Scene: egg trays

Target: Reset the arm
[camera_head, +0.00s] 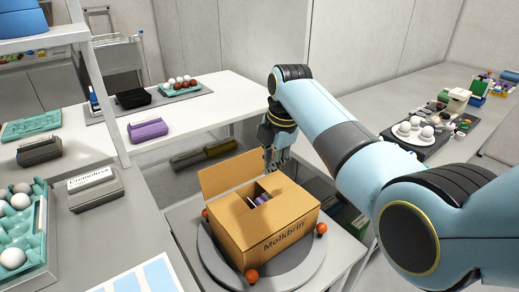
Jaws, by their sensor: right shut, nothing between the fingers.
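My right arm comes in from the right and reaches across the middle of the view. My right gripper (275,158) points down just behind the open cardboard box, near its back edge, and is shut and empty. The cardboard box (265,240) stands on a round grey turntable (207,262) with one flap up at the back left. Something purple and dark shows inside the box. My left gripper is not in view.
At the left is a teal egg tray (40,240) with white eggs, beside grey cartons (95,187). A white table (190,122) behind holds a purple carton (147,130) and a tray of red and white eggs (180,87). Orange balls (251,275) sit around the turntable.

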